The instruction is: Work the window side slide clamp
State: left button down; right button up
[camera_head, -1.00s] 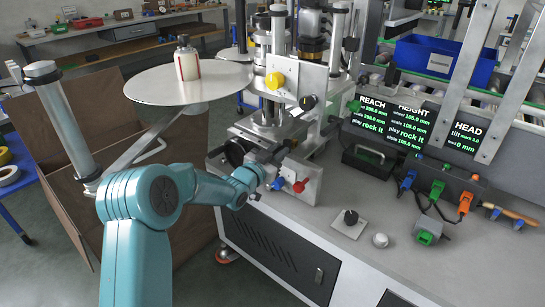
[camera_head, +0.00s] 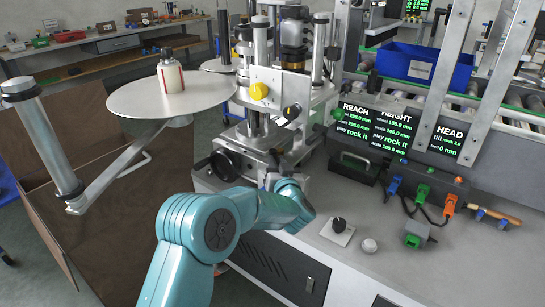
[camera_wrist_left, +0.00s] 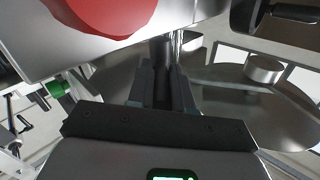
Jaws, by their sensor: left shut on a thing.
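In the wrist view my left gripper (camera_wrist_left: 166,95) has its dark fingers shut on a dark upright stem (camera_wrist_left: 163,58), which I take to be the slide clamp's handle. Its far end runs up behind the fingers, and I cannot tell its exact shape. A large red knob (camera_wrist_left: 112,12) sits close above on a pale metal block. In the head view my teal left arm reaches the front of the labeller's slide unit (camera_head: 252,150). The wrist covers the gripper's fingertips and the clamp there. My right gripper is out of view.
A black handwheel (camera_head: 224,165) is left of the wrist. Display panels (camera_head: 400,130) stand at the right.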

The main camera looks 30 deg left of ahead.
pick_arm(q)
jog(key=shift+w+d+n+g+y+p, duration=0.2)
jog(key=shift+w+n+g+y+p, duration=0.05)
jog(key=shift+n+g+y+p, duration=0.4)
jog(key=shift+r, duration=0.1)
jog(key=c, duration=1)
grip_release()
jog(key=shift+c, duration=0.2)
jog(key=p+v, duration=0.1)
jog(key=v, duration=1.5)
jog(key=shift+d, duration=0.2)
